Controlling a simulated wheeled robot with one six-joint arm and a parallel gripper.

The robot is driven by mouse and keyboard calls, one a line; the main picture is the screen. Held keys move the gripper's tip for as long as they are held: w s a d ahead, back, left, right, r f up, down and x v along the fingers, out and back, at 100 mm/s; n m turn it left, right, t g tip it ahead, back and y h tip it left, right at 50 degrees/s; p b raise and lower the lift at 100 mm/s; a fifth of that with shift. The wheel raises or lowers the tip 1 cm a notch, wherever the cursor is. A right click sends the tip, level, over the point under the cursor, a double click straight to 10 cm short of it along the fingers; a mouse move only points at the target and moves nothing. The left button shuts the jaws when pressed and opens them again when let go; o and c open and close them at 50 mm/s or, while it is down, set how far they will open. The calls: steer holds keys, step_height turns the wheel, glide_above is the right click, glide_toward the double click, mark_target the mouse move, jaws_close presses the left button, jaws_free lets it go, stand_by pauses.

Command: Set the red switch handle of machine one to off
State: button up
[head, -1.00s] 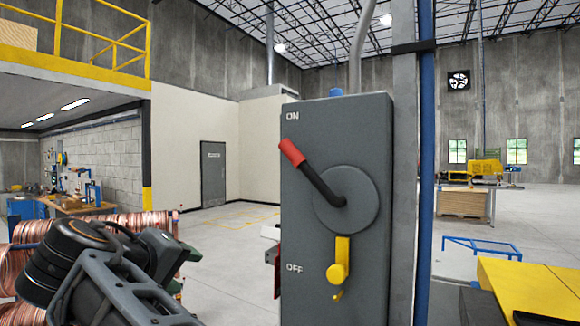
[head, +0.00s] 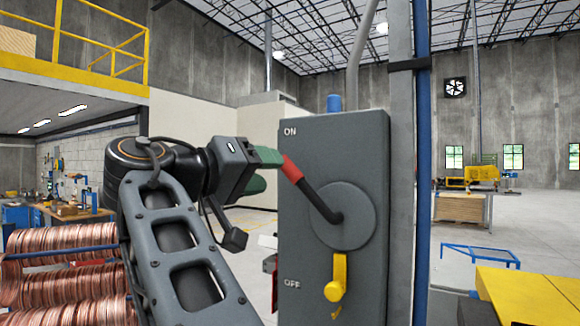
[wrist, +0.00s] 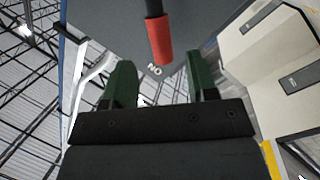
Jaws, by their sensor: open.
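The grey switch box (head: 300,225) stands at the centre of the head view, with ON at its top left and OFF lower down. Its black lever points up and left toward ON and ends in a red handle (head: 292,169). My gripper (head: 268,170), with green fingers, is at the handle's left in the head view. In the wrist view the green fingers (wrist: 158,85) are apart, and the red handle (wrist: 160,42) lies beyond their tips, roughly between their lines. Whether a finger touches it cannot be told.
A yellow latch (head: 336,278) hangs below the lever's round hub. A grey post with a blue pipe (head: 423,200) stands right of the box. Copper tube coils (head: 62,262) are at the lower left, and a yellow surface (head: 530,295) is at the lower right.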

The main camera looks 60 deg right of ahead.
mark_target(285, 171)
steer(key=shift+p+x, duration=0.8)
steer(key=shift+x, duration=2.5)
steer(key=shift+f, duration=0.1)
steer(key=shift+c, duration=0.3)
jaws_close()
